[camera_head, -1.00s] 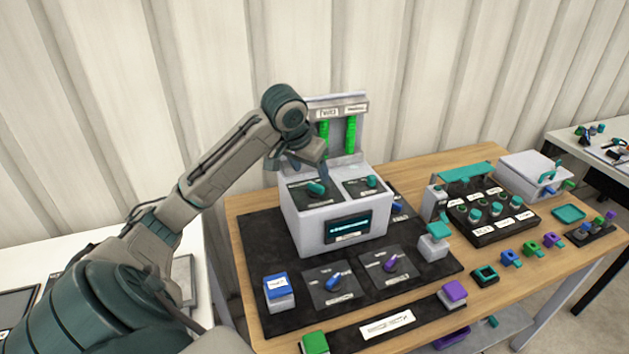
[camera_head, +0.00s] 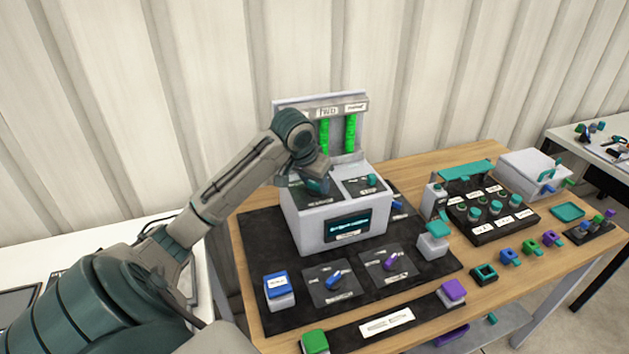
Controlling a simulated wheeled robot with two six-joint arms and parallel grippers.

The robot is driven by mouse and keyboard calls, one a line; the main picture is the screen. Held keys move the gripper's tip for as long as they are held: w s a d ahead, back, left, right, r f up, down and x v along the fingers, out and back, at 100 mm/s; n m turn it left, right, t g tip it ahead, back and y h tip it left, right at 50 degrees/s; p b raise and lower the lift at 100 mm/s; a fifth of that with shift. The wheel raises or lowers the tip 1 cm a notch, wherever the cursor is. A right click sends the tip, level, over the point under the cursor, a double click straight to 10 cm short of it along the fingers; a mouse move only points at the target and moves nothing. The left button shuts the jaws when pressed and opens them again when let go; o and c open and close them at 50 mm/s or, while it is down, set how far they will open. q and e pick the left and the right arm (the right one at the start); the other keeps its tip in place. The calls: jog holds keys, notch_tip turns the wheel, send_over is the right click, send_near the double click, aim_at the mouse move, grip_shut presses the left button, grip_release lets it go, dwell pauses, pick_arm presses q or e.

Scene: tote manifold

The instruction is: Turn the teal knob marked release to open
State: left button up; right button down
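A white box (camera_head: 312,230) with a display screen (camera_head: 348,227) stands on the black mat, and two dark panels with teal knobs are on its sloped top. The right teal knob (camera_head: 369,180) is in plain view. The left panel (camera_head: 298,193) is partly covered by my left gripper (camera_head: 318,182), which points down at its knob. That knob is mostly hidden, so I cannot tell whether the fingers are around it or shut. The labels are too small to read. My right gripper is not in view.
Two green column gauges (camera_head: 350,134) stand behind the box. Blue (camera_head: 334,282) and purple (camera_head: 390,261) knobs lie in front, beside a blue button (camera_head: 276,285). A black panel of teal knobs (camera_head: 484,232) is at right. The air above the front mat is clear.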

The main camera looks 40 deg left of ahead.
pick_arm(q)
jog(key=shift+a+r+m+p, duration=0.1)
jog(key=shift+r+m+p, duration=0.1)
jog(key=shift+m+p, duration=0.55)
jog(key=m+h+p, duration=0.1)
jog(key=m+p, duration=0.2)
jog(key=shift+a+r+h+p, duration=0.1)
jog(key=shift+h+p, duration=0.2)
jog(key=m+h+p, duration=0.1)
jog(key=m, duration=0.1)
jog(key=shift+m+p, duration=0.35)
jog(key=m+g+h+p, duration=0.1)
jog(key=m, duration=0.2)
jog(key=shift+w, duration=0.15)
jog(key=m, duration=0.3)
jog(key=shift+a+f+g+h, duration=0.1)
jog(key=shift+f+g+h, duration=0.1)
jog(key=shift+g+h, duration=0.2)
jog(key=shift+m, duration=0.4)
jog(key=shift+g, duration=0.3)
jog(key=o, duration=1)
